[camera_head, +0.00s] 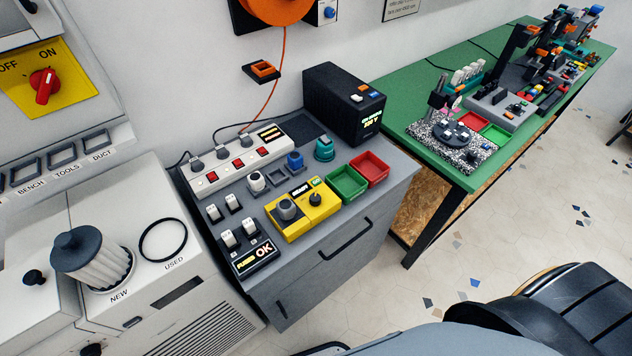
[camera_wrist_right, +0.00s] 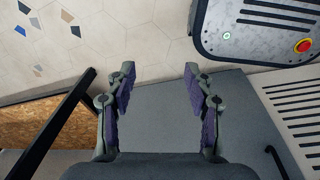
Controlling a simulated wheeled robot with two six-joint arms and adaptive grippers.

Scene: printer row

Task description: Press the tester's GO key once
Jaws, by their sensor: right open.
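The yellow tester (camera_head: 324,211) sits on the grey cabinet top in the head view. It has a small lit display that seems to read READY, a grey round socket at its left and a black knob at its right. A small green key (camera_head: 316,182) is at its back right corner; its lettering is too small to read surely. My right gripper (camera_wrist_right: 160,78) is open and empty in the right wrist view, with grey surface and floor behind it. The tester does not show there. Neither gripper shows in the head view.
A black box with an OK display (camera_head: 254,258) stands left of the tester. Green bin (camera_head: 346,183) and red bin (camera_head: 370,167) are at its right, a white switch strip (camera_head: 238,160) and blue-topped part (camera_head: 295,160) behind. A black printer-like box (camera_head: 343,103) stands at the back.

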